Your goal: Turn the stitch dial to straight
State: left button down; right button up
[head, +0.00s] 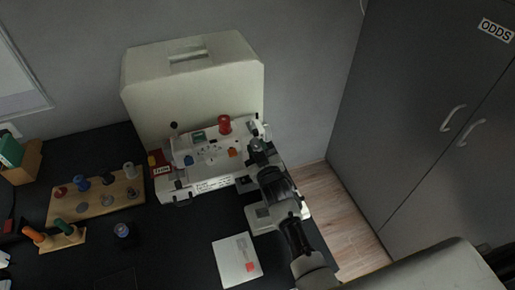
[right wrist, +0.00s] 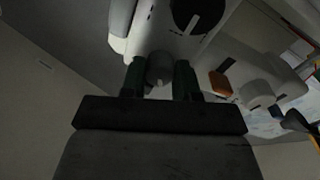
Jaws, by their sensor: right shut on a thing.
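The white sewing machine (head: 212,177) stands on the dark desk in front of its cream cover. My right gripper (head: 257,146) is at the machine's right end. In the right wrist view, its green fingers (right wrist: 160,78) are shut on a rounded grey knob (right wrist: 160,66) on the white body. A black round dial (right wrist: 197,12) with a white pointer line is just beyond it. I cannot tell which one is the stitch dial. My left gripper is not in view.
A red spool (head: 224,124) stands on top of the machine. A wooden board with spools (head: 128,193) and a smaller rack (head: 62,240) lie left. A white card (head: 237,262) lies in front. Grey cabinets (head: 420,110) stand right, beyond a strip of floor.

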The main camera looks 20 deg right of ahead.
aim_at(258, 133)
jog(key=shift+n, duration=0.3)
jog(key=o, duration=0.9)
jog(key=shift+r, duration=0.35)
jog(key=r, duration=0.3)
jog(key=shift+s+d+r, duration=0.35)
jog(key=shift+d+r, duration=0.05)
jog(key=s+d+r, duration=0.4)
jog(key=s, duration=0.1)
jog(key=s+d+r, duration=0.2)
jog(key=d, duration=0.1)
jog(key=shift+s+d+r+b, duration=0.1)
jog(key=shift+s+r+b, duration=0.1)
jog(key=shift+s+b, duration=0.15)
